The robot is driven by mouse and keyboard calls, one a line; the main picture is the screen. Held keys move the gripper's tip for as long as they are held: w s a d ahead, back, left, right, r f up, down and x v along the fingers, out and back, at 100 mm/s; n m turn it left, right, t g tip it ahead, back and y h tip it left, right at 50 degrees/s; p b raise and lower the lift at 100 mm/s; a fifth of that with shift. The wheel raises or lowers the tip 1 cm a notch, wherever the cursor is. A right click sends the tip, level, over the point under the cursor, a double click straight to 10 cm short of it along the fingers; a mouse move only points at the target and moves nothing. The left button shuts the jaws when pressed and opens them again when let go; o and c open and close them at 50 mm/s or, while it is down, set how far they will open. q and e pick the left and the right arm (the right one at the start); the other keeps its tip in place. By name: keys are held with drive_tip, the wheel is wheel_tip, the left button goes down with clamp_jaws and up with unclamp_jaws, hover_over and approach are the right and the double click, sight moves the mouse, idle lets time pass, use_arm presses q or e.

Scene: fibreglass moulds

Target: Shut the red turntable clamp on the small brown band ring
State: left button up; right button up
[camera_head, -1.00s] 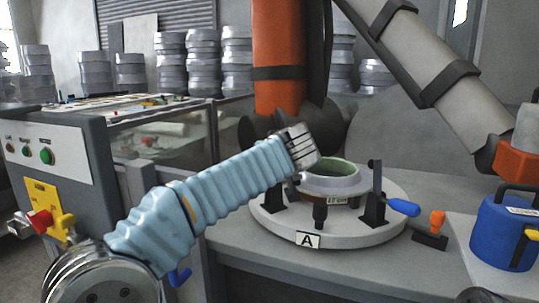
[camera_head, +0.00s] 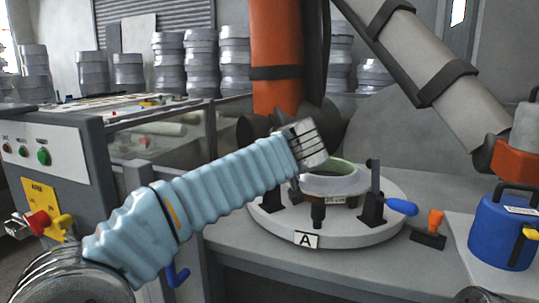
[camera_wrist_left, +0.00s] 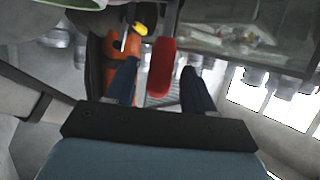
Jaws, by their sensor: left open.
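The round pale turntable (camera_head: 350,235) with label A stands on the grey bench. A ring mould (camera_head: 333,185) with a green inside and a small label on its side sits on it. My left gripper (camera_head: 310,143) is at the ring's far left side; its fingers are hidden in the head view. In the left wrist view, a red clamp handle (camera_wrist_left: 161,68) stands between the two dark, spread fingers of my left gripper (camera_wrist_left: 158,80), with gaps on both sides. The red clamp is hidden in the head view.
A blue-handled clamp (camera_head: 401,206) stands at the turntable's right. An orange-handled tool (camera_head: 432,228) and a blue canister (camera_head: 505,232) stand further right. A yellow-tipped handle (camera_wrist_left: 140,28) is near the red one. An orange column (camera_head: 277,60) rises behind the ring.

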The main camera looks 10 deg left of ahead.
use_arm(q)
drive_tip(key=v, duration=0.9)
drive_tip(key=shift+s+r, duration=0.2)
drive_tip(key=shift+s, duration=0.15)
drive_tip(key=shift+d, duration=0.1)
